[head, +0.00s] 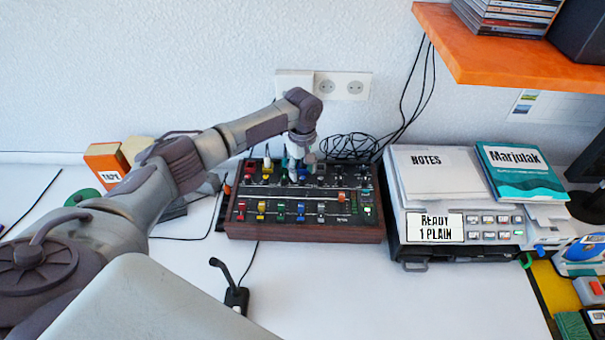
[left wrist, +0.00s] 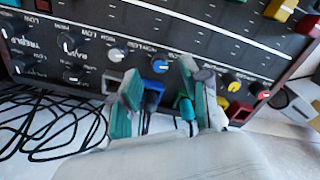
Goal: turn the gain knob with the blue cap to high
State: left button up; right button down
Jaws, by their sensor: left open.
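The mixer (head: 303,229) is a dark panel with wooden sides, rows of knobs and coloured sliders. In the left wrist view it appears turned upside down. The blue-capped knob (left wrist: 160,66) sits on the panel between a white-capped knob (left wrist: 117,55) and my right-hand finger, and a pale line marks its cap. My left gripper (left wrist: 163,82) is open, with teal-padded fingertips to either side of the blue knob's column and just short of it. I cannot tell whether they touch anything. In the head view my left gripper (head: 300,163) is over the mixer's back part and hides some knobs.
Yellow (left wrist: 233,87) and red (left wrist: 262,95) knobs lie right of the fingers. A blue block (left wrist: 153,92) shows between them. Black cables (left wrist: 45,125) coil behind the mixer. A grey device (head: 465,225) with books stands right; an orange shelf (head: 490,55) overhangs. The front table is mostly clear.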

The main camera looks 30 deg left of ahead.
aim_at(302, 180)
pick_arm(q)
jog(key=shift+f, duration=1.35)
grip_shut()
